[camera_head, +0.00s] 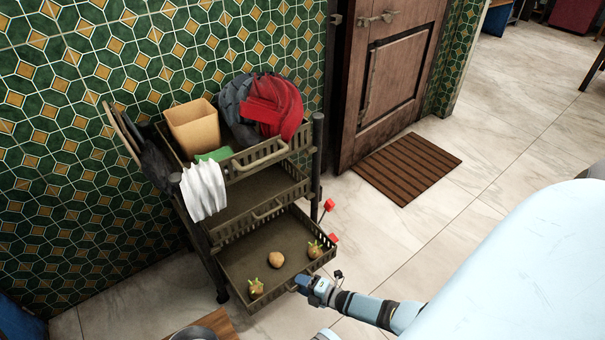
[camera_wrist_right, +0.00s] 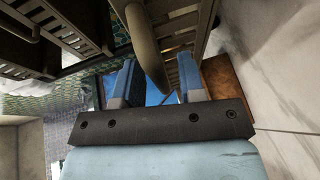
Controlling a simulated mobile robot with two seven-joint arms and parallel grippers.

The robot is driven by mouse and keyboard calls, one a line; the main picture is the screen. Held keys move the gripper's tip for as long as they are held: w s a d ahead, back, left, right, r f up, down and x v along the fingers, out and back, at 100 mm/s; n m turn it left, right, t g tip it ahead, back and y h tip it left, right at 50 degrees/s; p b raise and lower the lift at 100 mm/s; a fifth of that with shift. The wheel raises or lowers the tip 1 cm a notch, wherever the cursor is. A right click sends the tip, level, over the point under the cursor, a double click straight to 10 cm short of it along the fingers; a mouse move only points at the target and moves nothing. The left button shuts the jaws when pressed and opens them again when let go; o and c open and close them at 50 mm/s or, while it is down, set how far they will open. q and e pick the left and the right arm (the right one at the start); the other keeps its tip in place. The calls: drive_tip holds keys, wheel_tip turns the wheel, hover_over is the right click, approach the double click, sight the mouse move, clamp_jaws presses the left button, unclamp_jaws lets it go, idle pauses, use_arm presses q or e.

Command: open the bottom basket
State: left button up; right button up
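The bottom basket (camera_head: 233,274) is a dark olive slatted tray at the foot of a wheeled rack. It sticks out of the rack toward the front, its inside exposed. My right gripper (camera_head: 303,284) is low at the basket's front edge. In the right wrist view, the fingers (camera_wrist_right: 158,85) stand apart on either side of a basket handle (camera_wrist_right: 146,45), with a gap showing on the right. Whether they touch the handle is unclear. The left gripper is not in view.
The middle basket (camera_head: 290,190) and top basket (camera_head: 262,154) are above, with a tan box (camera_head: 194,127), red item (camera_head: 280,105) and white cloth (camera_head: 204,190). A wooden door (camera_head: 395,75) and slatted mat (camera_head: 407,168) are behind right.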

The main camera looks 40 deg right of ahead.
use_arm(q)
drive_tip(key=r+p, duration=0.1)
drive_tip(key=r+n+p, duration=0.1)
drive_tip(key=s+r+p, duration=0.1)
drive_tip(key=p, duration=0.1)
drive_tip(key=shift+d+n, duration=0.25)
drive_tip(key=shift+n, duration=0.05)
use_arm(e)
drive_tip(key=v, duration=1.3)
drive_tip(key=shift+s, duration=0.4)
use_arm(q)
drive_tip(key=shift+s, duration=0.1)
use_arm(e)
drive_tip(key=shift+d+r, duration=0.1)
